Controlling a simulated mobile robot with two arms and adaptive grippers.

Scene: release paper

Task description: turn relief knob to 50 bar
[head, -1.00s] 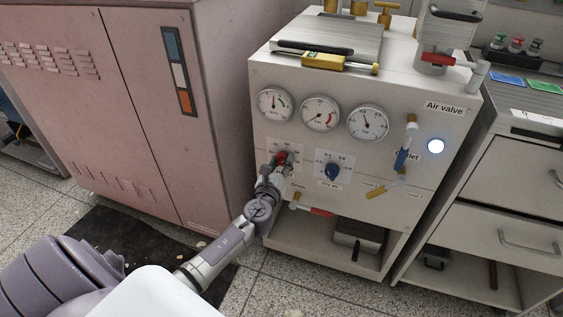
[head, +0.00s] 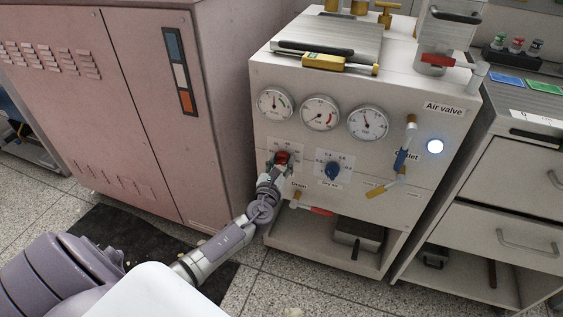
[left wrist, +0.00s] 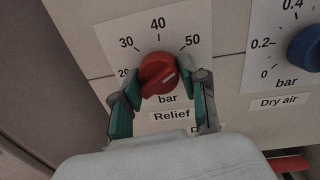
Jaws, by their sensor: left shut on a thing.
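The red relief knob (left wrist: 158,75) sits on a white scale plate (left wrist: 118,36) marked 20, 30, 40 and 50 bar, with a "Relief" label below. A pale line on the knob's face points to the right, at or a little below the 50; the exact reading is hard to tell. My left gripper (left wrist: 160,92) has its green-padded fingers on both sides of the knob and is shut on it. In the head view, the left gripper (head: 280,167) is at the red knob (head: 283,157) on the front panel. My right gripper is not in view.
The blue dry air knob (head: 332,170) is just right of the relief knob. Three gauges (head: 320,114) are above. A red-handled drain valve (head: 318,211) is below right, and blue and yellow valve handles (head: 401,158) are farther right. A pink cabinet (head: 120,100) stands left.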

